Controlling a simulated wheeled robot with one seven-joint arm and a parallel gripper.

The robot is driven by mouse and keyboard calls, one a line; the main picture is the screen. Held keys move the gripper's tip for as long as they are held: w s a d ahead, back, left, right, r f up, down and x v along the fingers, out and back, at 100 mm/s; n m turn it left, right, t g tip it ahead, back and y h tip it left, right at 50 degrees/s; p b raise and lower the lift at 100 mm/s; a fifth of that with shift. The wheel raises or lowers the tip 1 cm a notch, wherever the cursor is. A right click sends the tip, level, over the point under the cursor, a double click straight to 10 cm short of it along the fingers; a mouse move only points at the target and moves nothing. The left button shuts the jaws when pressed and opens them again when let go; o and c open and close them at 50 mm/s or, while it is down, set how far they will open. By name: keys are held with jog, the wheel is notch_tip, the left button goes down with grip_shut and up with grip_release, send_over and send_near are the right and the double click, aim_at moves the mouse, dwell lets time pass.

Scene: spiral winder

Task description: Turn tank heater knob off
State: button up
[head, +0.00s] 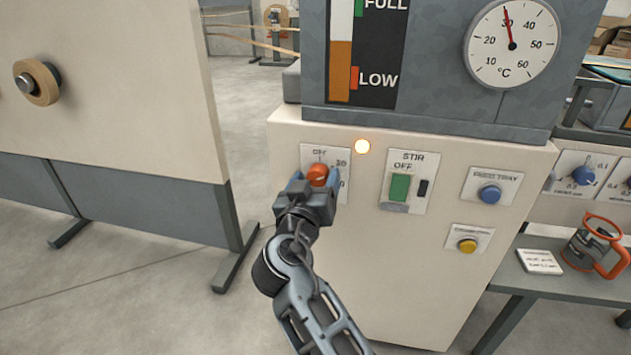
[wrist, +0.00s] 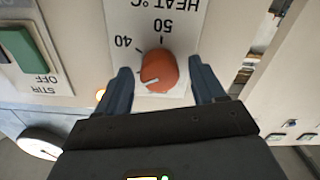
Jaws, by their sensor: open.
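The tank heater knob is an orange-red round knob (head: 318,174) on a white label plate on the front of the cream cabinet. In the wrist view the knob (wrist: 158,70) sits under upside-down "HEAT °C", "40" and "50" markings. Its white mark points left and slightly down there; what it points at is hidden or unreadable. My gripper (head: 317,184) is at the knob. In the wrist view my gripper (wrist: 161,78) is open, one blue-grey finger on each side of the knob, with a visible gap on both sides.
A lit orange lamp (head: 363,147) is right of the knob. The green STIR switch (head: 399,187), blue button (head: 490,194) and yellow button (head: 467,246) are on the same cabinet face. The dial above (head: 511,45) reads about 30. A table (head: 510,278) with an orange-handled jug stands right.

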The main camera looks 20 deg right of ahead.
jog(key=shift+w+d, duration=0.15)
jog(key=shift+w, duration=0.05)
jog(key=c, duration=1.1)
